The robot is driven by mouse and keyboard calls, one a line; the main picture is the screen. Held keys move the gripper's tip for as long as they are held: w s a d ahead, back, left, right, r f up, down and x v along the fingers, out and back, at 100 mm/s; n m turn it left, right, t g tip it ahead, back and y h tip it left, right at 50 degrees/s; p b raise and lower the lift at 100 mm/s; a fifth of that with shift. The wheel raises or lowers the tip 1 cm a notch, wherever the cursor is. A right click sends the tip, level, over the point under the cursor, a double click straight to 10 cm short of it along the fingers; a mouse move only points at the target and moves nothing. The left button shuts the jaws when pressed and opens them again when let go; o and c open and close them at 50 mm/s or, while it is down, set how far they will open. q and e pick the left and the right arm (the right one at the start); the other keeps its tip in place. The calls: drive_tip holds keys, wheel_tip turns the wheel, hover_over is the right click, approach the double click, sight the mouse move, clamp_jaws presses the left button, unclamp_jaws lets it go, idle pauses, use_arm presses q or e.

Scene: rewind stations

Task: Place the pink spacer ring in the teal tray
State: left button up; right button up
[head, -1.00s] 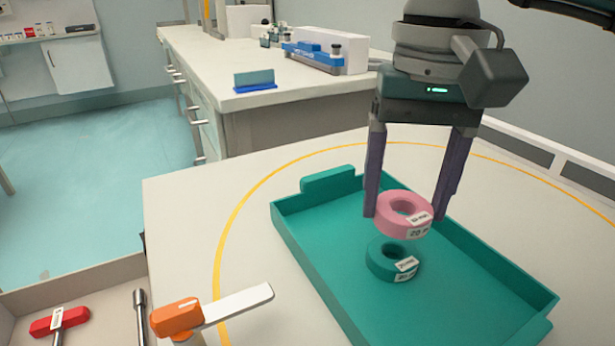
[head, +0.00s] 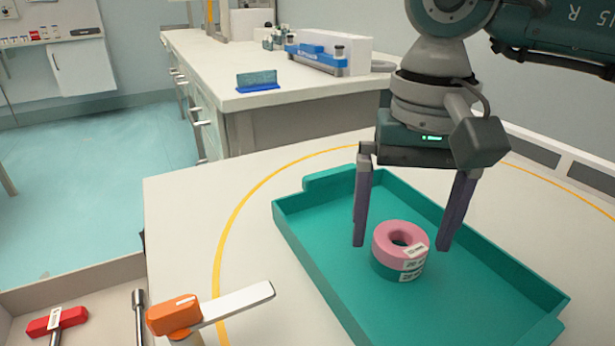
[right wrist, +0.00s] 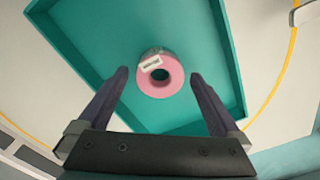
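The pink spacer ring (head: 385,238) lies flat on top of a teal ring (head: 388,270), stacked inside the teal tray (head: 310,300). In the right wrist view the pink ring (right wrist: 143,82) shows with a white label, over the teal tray (right wrist: 100,40). My right gripper (head: 403,247) is open, with one finger on each side of the pink ring and visible gaps to it. The wrist view also shows the open fingers (right wrist: 160,73) apart, with the ring between and just beyond them. My left gripper is out of view.
An orange-handled lever (head: 175,314) stands in front of the tray at left. A red-handled tool (head: 58,320) and a metal rod (head: 139,312) lie in a bin at the lower left. A bench (head: 270,105) with equipment stands behind. The tray floor right of the rings is clear.

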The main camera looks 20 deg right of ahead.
drive_tip(key=shift+r+p, duration=0.4)
drive_tip(key=shift+r, duration=0.1)
wheel_tip(320, 180, up, 12)
drive_tip(key=p, duration=0.1)
drive_tip(key=shift+f+p, duration=0.25)
drive_tip(key=shift+p, duration=0.05)
